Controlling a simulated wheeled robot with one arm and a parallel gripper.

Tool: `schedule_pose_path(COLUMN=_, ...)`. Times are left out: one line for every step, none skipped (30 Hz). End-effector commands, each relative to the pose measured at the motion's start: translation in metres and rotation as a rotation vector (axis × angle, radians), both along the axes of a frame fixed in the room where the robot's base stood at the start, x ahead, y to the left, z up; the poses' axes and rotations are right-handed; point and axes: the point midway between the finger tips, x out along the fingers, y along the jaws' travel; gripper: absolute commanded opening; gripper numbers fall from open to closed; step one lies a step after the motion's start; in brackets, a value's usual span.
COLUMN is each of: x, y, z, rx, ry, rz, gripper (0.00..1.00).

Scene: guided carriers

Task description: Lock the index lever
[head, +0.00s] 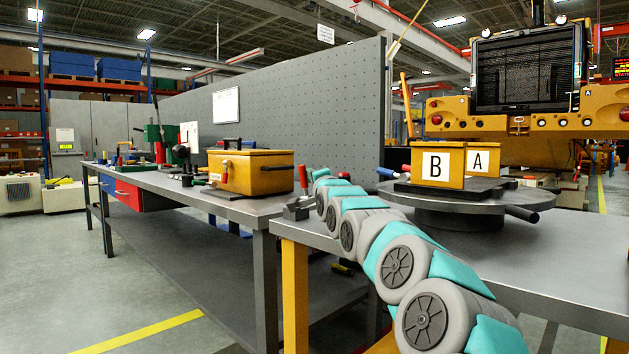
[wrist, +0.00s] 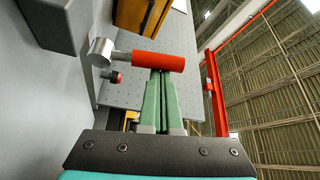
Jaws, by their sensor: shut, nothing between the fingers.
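A lever with a red cylindrical grip (wrist: 160,62) and a round metal end (wrist: 101,52) lies across the wrist view, just past my fingertips. In the head view a red upright handle (head: 303,179), which looks like the same lever, stands right of a yellow box (head: 250,171) near the bench end. My gripper (wrist: 161,76) is shut and empty, its green fingers side by side. Its tips meet the edge of the red grip in the picture; I cannot tell whether they touch it. In the head view my arm's far end reaches the handle, and the fingers cannot be made out.
A round turntable (head: 450,204) with yellow boxes marked B (head: 436,165) and A (head: 480,161) stands on the right table. A grey pegboard panel (head: 290,105) rises behind the bench. A small red knob (wrist: 115,78) sits beside the lever. Floor at left is clear.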

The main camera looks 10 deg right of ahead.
Motion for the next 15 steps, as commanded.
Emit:
schedule_pose_path(x=-0.001, y=0.003, z=-0.003, rx=-0.024, ry=-0.016, rz=0.002, gripper=0.00)
schedule_pose_path(x=-0.002, y=0.004, z=-0.003, rx=-0.040, ry=-0.029, rz=0.002, gripper=0.00)
schedule_pose_path(x=-0.004, y=0.006, z=-0.002, rx=-0.064, ry=-0.048, rz=0.004, gripper=0.00)
schedule_pose_path(x=-0.005, y=0.008, z=-0.002, rx=-0.082, ry=-0.061, rz=0.004, gripper=0.00)
schedule_pose_path(x=-0.006, y=0.010, z=-0.002, rx=-0.101, ry=-0.072, rz=0.005, gripper=0.00)
schedule_pose_path(x=-0.007, y=0.010, z=-0.003, rx=-0.125, ry=-0.090, rz=0.005, gripper=0.00)
schedule_pose_path(x=-0.007, y=0.011, z=-0.003, rx=-0.142, ry=-0.104, rz=0.005, gripper=0.00)
schedule_pose_path(x=-0.008, y=0.012, z=-0.003, rx=-0.162, ry=-0.119, rz=0.004, gripper=0.00)
schedule_pose_path(x=-0.009, y=0.013, z=-0.003, rx=-0.172, ry=-0.125, rz=0.002, gripper=0.00)
schedule_pose_path(x=-0.010, y=0.013, z=-0.003, rx=-0.171, ry=-0.123, rz=0.001, gripper=0.00)
schedule_pose_path(x=-0.011, y=0.014, z=-0.004, rx=-0.171, ry=-0.122, rz=0.002, gripper=0.00)
schedule_pose_path(x=-0.012, y=0.016, z=-0.005, rx=-0.170, ry=-0.122, rz=0.002, gripper=0.00)
schedule_pose_path(x=-0.012, y=0.017, z=-0.006, rx=-0.170, ry=-0.122, rz=0.003, gripper=0.00)
schedule_pose_path(x=-0.013, y=0.019, z=-0.007, rx=-0.169, ry=-0.122, rz=0.003, gripper=0.00)
schedule_pose_path(x=-0.014, y=0.020, z=-0.009, rx=-0.170, ry=-0.122, rz=0.003, gripper=0.00)
